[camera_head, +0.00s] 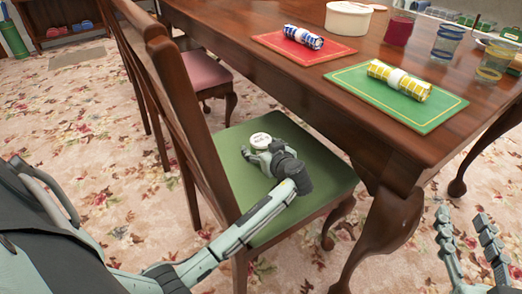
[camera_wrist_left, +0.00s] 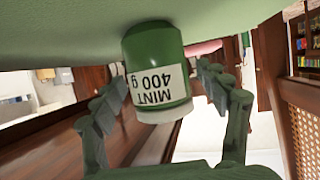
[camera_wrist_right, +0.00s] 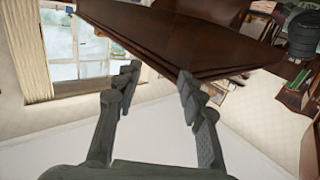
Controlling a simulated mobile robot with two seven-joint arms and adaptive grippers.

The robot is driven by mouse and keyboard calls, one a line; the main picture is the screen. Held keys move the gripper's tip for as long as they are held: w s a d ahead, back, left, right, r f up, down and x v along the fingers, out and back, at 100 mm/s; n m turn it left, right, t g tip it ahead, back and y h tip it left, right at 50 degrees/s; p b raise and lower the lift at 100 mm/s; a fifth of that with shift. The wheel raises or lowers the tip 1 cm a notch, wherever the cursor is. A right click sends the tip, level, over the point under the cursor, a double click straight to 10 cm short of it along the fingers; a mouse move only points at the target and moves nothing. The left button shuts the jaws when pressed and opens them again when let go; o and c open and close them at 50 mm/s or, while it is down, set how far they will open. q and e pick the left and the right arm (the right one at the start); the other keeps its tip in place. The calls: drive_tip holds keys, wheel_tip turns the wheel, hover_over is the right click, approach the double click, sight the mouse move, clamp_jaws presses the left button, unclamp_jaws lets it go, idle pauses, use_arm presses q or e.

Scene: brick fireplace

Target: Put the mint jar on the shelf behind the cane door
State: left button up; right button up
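The mint jar (camera_head: 261,140) stands on the green seat of a chair, its white lid up in the head view. In the left wrist view, which appears upside down, the green jar (camera_wrist_left: 152,52) shows a white label reading MINT 400 g. My left gripper (camera_head: 262,150) is low over the seat, close to the jar. Its fingers are spread, with the tips at either side of the jar; I cannot tell whether they touch it. My right gripper (camera_head: 463,219) is open and empty beside the table.
The chair's wooden back (camera_head: 185,105) stands left of the jar; a woven panel (camera_wrist_left: 305,140) shows in the left wrist view. The table (camera_head: 375,140) rises behind, with napkins, mats and glasses. A low shelf (camera_head: 45,40) stands far left. Carpet lies open at left.

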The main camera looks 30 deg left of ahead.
use_arm(q)
drive_tip(key=c, duration=1.4)
drive_tip(key=shift+r, duration=0.1)
clamp_jaws()
